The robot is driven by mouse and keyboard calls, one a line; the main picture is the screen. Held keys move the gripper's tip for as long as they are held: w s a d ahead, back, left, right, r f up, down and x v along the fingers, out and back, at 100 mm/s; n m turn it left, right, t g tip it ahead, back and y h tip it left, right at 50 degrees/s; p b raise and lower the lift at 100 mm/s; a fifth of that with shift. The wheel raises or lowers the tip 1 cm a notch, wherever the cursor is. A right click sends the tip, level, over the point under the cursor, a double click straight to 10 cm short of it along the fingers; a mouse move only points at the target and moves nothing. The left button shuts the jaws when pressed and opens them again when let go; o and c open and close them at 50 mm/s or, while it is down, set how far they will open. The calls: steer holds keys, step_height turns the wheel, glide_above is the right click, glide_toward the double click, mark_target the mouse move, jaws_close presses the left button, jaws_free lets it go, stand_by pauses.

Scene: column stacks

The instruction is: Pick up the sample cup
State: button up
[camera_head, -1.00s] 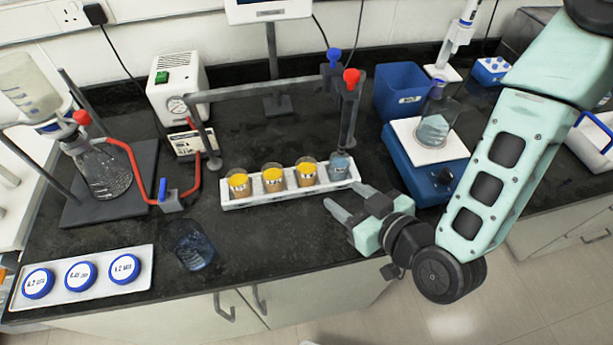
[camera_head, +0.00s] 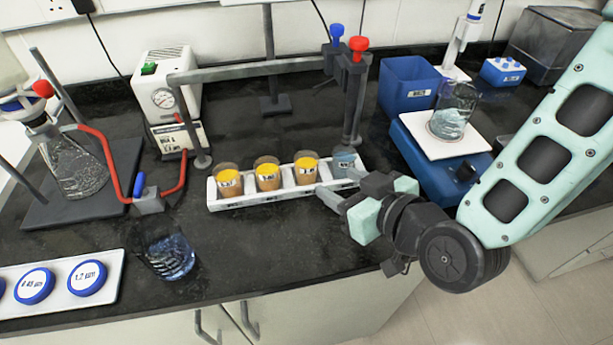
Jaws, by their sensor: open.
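A white rack (camera_head: 240,202) on the dark bench holds a row of small cups. A blue-grey cup (camera_head: 344,162) stands at the rack's right end. I cannot tell which one is the sample cup. My gripper (camera_head: 338,184) is open and empty. Its fingers point left toward the rack's right end, just in front of the blue-grey cup. Whether a finger touches the rack is unclear.
A glass beaker (camera_head: 168,254) stands front left, near a white tray (camera_head: 60,300) with blue-rimmed discs. A grey clamp bar (camera_head: 255,68) spans behind the rack. Bench in front of the rack is clear.

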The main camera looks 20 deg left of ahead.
mark_target(313, 168)
steer(key=p+x, duration=0.1)
steer(key=x, duration=0.4)
steer(key=shift+w+a+f, duration=0.1)
steer(key=shift+w+a, duration=0.15)
steer(key=shift+a, duration=0.05)
steer(key=p+x, duration=0.2)
steer(key=x, duration=0.2)
steer(key=shift+w+a, duration=0.1)
steer(key=shift+a, duration=0.25)
steer(key=shift+w+a+f, duration=0.15)
steer(key=shift+w+a, duration=0.1)
steer(key=shift+a, duration=0.05)
steer(key=c, duration=0.7)
